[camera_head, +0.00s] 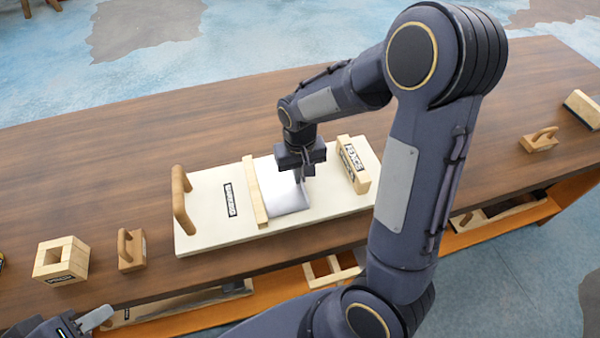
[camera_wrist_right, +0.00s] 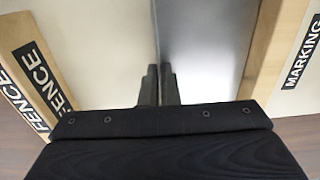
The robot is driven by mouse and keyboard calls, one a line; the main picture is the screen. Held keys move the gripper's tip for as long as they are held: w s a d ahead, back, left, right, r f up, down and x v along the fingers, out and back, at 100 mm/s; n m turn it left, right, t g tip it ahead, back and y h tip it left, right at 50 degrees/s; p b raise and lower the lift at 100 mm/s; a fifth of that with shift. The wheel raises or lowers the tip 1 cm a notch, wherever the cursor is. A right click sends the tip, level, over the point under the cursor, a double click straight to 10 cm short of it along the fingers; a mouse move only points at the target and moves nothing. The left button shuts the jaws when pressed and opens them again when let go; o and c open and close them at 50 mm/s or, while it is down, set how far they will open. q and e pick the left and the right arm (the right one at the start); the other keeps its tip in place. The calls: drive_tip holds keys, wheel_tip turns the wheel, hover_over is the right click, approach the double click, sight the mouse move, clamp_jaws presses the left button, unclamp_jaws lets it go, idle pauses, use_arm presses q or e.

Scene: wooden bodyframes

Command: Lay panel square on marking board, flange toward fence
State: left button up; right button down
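The cream marking board (camera_head: 205,222) lies on the table, with a wooden handle at its left end and a wooden strip (camera_head: 255,190) across it. The fence (camera_head: 362,180) is a labelled wooden block near its right end. The grey panel (camera_head: 289,200) lies over the board between strip and fence, its left edge along the strip. In the right wrist view the panel (camera_wrist_right: 205,50) shows its upright flange on the fence side. My right gripper (camera_head: 301,175) is closed around this flange, pointing down. My left gripper (camera_head: 95,320) is at the bottom left, partly cut off, apart from everything.
A square wooden block with a hole (camera_head: 48,276) and a small handled block (camera_head: 131,262) stand left of the board. Another handled block (camera_head: 540,140) and a dark-faced block (camera_head: 583,108) are at the right. A shelf (camera_head: 500,228) with wooden parts runs below. The table's back is clear.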

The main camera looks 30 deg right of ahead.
drive_tip(key=c, duration=2.1)
unclamp_jaws()
drive_tip(key=shift+f, duration=0.2)
drive_tip(key=o, duration=0.4)
drive_tip(key=shift+r, duration=0.1)
wheel_tip(320, 180, up, 11)
drive_tip(key=p, duration=0.1)
drive_tip(key=s+a+r+t+y, duration=0.1)
drive_tip(key=s+t, duration=0.1)
drive_tip(key=s, duration=0.3)
drive_tip(key=s+a+r+t+y, duration=0.1)
drive_tip(key=s, duration=0.5)
drive_tip(key=s+a+r+n+t+y, duration=0.1)
drive_tip(key=s+a+t, duration=0.1)
drive_tip(key=s, duration=0.4)
drive_tip(key=shift+a+r+t+y, duration=0.1)
drive_tip(key=shift+r+t+y, duration=0.2)
drive_tip(key=shift+y, duration=0.1)
